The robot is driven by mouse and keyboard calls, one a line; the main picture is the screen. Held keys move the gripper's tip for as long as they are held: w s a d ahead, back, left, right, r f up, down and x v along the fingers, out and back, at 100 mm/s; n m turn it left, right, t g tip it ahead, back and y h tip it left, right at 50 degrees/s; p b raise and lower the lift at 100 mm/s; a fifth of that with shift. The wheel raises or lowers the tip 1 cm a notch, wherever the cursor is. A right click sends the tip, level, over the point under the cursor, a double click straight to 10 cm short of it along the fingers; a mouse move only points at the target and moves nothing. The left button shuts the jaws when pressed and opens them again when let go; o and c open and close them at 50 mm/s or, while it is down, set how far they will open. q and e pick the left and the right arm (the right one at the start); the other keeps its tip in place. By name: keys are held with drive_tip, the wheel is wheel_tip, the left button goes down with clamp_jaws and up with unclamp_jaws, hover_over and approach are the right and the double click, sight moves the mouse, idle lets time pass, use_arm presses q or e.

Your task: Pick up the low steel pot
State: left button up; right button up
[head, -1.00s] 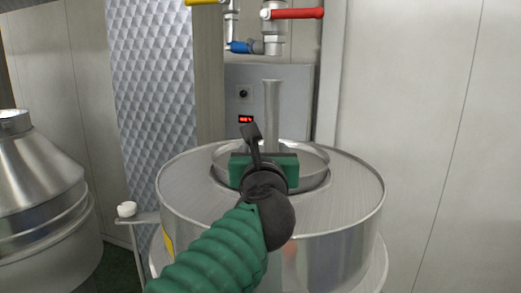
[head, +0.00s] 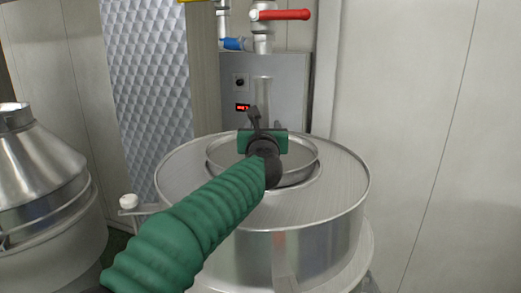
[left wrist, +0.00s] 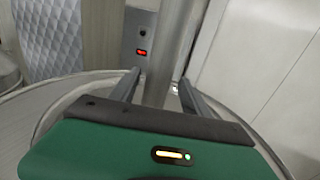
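The low steel pot (head: 302,156) is a shallow round vessel in the middle of the top of a wide steel drum (head: 338,180). My left gripper (head: 262,130) is above the pot in the head view, its green body covering part of the far rim. In the left wrist view my left gripper (left wrist: 158,80) has its two fingers apart. A smooth upright steel bar (left wrist: 170,50) shows between them; I cannot tell whether it belongs to the pot or touches a finger. My right gripper is not in view.
A grey control box (head: 288,82) with a red display stands behind the drum. Above it are pipes with a red valve lever (head: 281,15). A conical steel vessel (head: 38,165) stands at the left. A white knob (head: 128,201) sits beside the drum. Pale wall panels are at the right.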

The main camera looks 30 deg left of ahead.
use_arm(q)
drive_tip(key=shift+w+d+r, duration=0.1)
drive_tip(key=shift+w+d, duration=0.1)
drive_tip(key=shift+d, duration=0.55)
drive_tip(key=c, duration=0.5)
drive_tip(key=shift+c, duration=1)
drive_tip(key=shift+s+a+f, duration=0.1)
drive_tip(key=shift+s+a, duration=0.05)
drive_tip(key=shift+a, duration=0.45)
drive_tip(key=shift+s+a+f, duration=0.1)
drive_tip(key=shift+a, duration=0.45)
clamp_jaws()
drive_tip(key=shift+w+d, duration=0.15)
drive_tip(key=shift+d, duration=0.45)
drive_tip(key=shift+a, duration=0.1)
drive_tip(key=shift+f, duration=0.1)
